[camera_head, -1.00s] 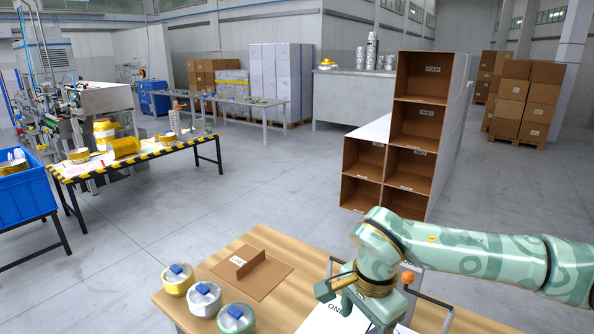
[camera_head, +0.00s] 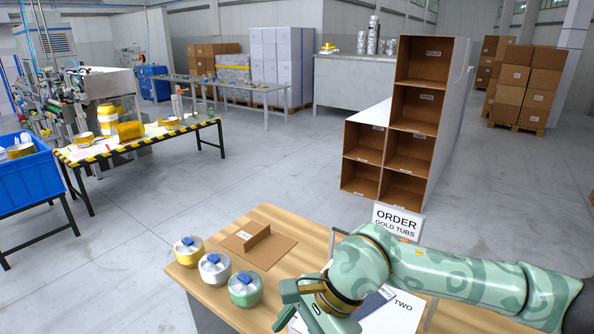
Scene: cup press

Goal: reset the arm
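My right arm comes in from the right, low over the near table. Its green gripper (camera_head: 285,308) is to the right of the green-rimmed tub, with its fingers apart and nothing seen between them. A gold-rimmed tub (camera_head: 189,251), a silver-rimmed tub (camera_head: 214,268) and a green-rimmed tub (camera_head: 245,289) stand in a row, each with a blue piece on top. My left gripper is not in view.
A brown board with an upright piece (camera_head: 268,247) lies behind the tubs on the wooden table (camera_head: 310,226). A sign reading "ORDER GOLD TUBS" (camera_head: 397,221) stands behind my arm. A white sheet marked "TWO" (camera_head: 403,306) is partly covered. Open cardboard bins (camera_head: 409,133) stand beyond.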

